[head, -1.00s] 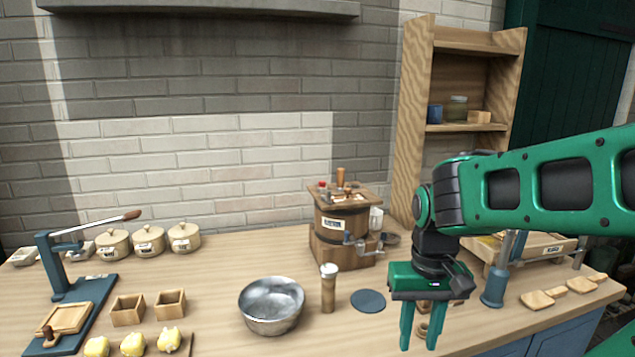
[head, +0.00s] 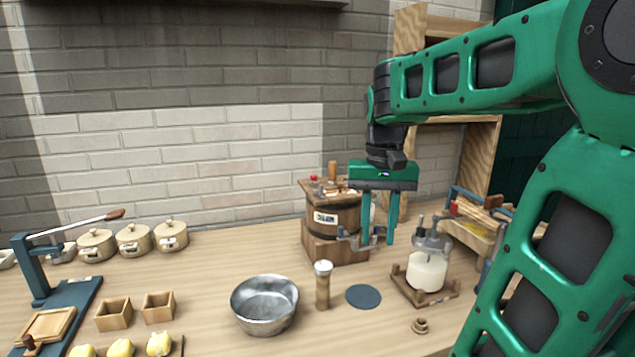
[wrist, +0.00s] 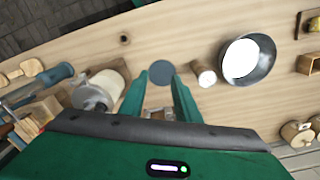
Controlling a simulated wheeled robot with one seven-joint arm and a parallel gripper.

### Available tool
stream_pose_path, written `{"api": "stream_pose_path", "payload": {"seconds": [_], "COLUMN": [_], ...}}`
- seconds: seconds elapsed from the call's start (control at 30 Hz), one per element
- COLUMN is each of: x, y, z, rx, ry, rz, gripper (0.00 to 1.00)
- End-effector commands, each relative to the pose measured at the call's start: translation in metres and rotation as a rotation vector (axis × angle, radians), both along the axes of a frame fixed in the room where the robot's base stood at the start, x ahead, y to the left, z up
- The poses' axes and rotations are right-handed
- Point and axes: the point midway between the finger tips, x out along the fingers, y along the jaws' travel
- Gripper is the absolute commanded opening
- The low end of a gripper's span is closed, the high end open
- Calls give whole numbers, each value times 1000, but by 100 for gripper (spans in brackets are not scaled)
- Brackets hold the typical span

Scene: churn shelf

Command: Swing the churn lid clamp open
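The wooden churn (head: 337,219) stands at the back middle of the bench, with a dark band, a small label and a square wooden lid (head: 318,187) carrying an upright wooden handle. A red-topped part (head: 314,178) shows on the lid; I cannot tell which part is the clamp. My gripper (head: 378,242) points down beside the churn's right front, in front of its metal spout fittings. Its fingers are apart with nothing between them. In the wrist view my gripper (wrist: 168,82) also shows open, over the bench. My gripper hides the churn's right side.
A metal bowl (head: 264,305), a wooden cylinder with a pale top (head: 322,285) and a blue-grey disc (head: 363,296) lie in front of the churn. A white jar on a wooden stand (head: 426,271) is at the right. A tall shelf (head: 479,158) stands behind.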

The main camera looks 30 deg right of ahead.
Motion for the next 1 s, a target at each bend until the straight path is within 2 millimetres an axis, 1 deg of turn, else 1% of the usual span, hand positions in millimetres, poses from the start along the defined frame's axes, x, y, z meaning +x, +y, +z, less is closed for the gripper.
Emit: {"api": "stream_pose_path", "payload": {"seconds": [0.03, 0.07, 0.1, 0.17, 0.2, 0.27, 0.3, 0.4, 0.5, 0.63, 0.77, 0.87, 1.0], "x": [26, 39, 56, 81, 98, 122, 137, 169, 193, 211, 217, 218, 217], "y": [-6, -7, -10, -13, -14, -15, -15, -13, -10, -7, -6, -5, -5], "z": [18, 28, 41, 60, 72, 88, 98, 120, 135, 147, 150, 143, 123], "rx": [-4, -5, -5, -6, -7, -5, -4, -1, 4, 9, 11, 13, 12], "ry": [-1, 0, 0, -1, -2, -2, -3, -5, -8, -9, -10, -8, -7], "rz": [-19, -31, -47, -71, -85, -106, -121, -149, -172, -191, -198, -199, -199], "gripper": [30, 30, 30, 30, 30, 30, 30, 30, 30, 30, 30, 30, 30]}}
